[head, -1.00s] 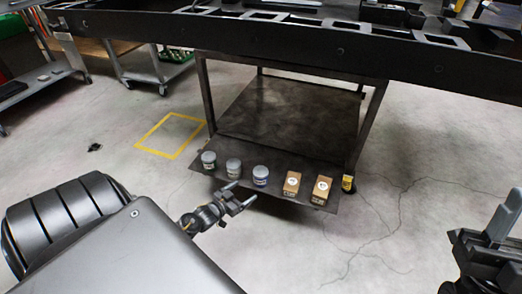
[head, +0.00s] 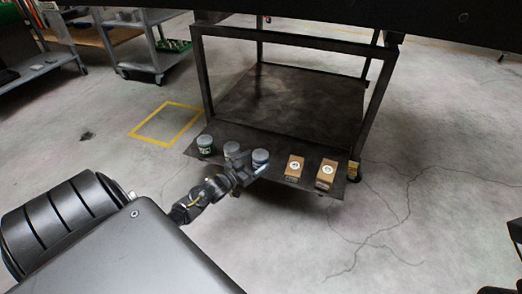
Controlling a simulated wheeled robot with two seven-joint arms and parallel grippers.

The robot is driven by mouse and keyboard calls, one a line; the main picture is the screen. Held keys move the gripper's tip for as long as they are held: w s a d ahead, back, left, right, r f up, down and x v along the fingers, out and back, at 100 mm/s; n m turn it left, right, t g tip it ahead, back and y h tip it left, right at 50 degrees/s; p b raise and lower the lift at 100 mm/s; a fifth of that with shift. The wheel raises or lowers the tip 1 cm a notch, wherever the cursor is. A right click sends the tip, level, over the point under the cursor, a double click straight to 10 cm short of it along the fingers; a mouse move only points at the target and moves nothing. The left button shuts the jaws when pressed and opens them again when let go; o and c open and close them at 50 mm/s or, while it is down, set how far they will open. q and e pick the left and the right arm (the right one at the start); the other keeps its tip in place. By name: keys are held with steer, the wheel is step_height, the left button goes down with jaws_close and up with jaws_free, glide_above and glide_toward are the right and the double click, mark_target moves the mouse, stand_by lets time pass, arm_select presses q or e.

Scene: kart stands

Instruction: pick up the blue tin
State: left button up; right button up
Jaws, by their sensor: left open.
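The blue tin (head: 260,156) stands upright near the front edge of the cart's lower shelf, the rightmost of three small tins. Its lower part is partly hidden by my left gripper. My left gripper (head: 252,166) is open and reaches in from the front left, its fingers close to the blue tin. I cannot tell whether they touch it or stand on both sides of it. My right gripper is not in view; only dark parts show at the right edge.
A grey tin (head: 231,149) stands just left of the blue one, close to my gripper. A green-labelled tin (head: 205,146) is further left.

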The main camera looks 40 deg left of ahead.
mark_target(264, 154)
arm_select(q)
steer(key=w+b, duration=0.2)
steer(key=w, duration=0.1)
steer(key=w+b, duration=0.1)
steer(key=shift+w+d, duration=0.35)
steer(key=shift+w, duration=0.05)
steer(key=shift+w+r, duration=0.15)
steer(key=shift+w, duration=0.1)
steer(key=shift+c, duration=0.3)
steer(key=c, duration=1.2)
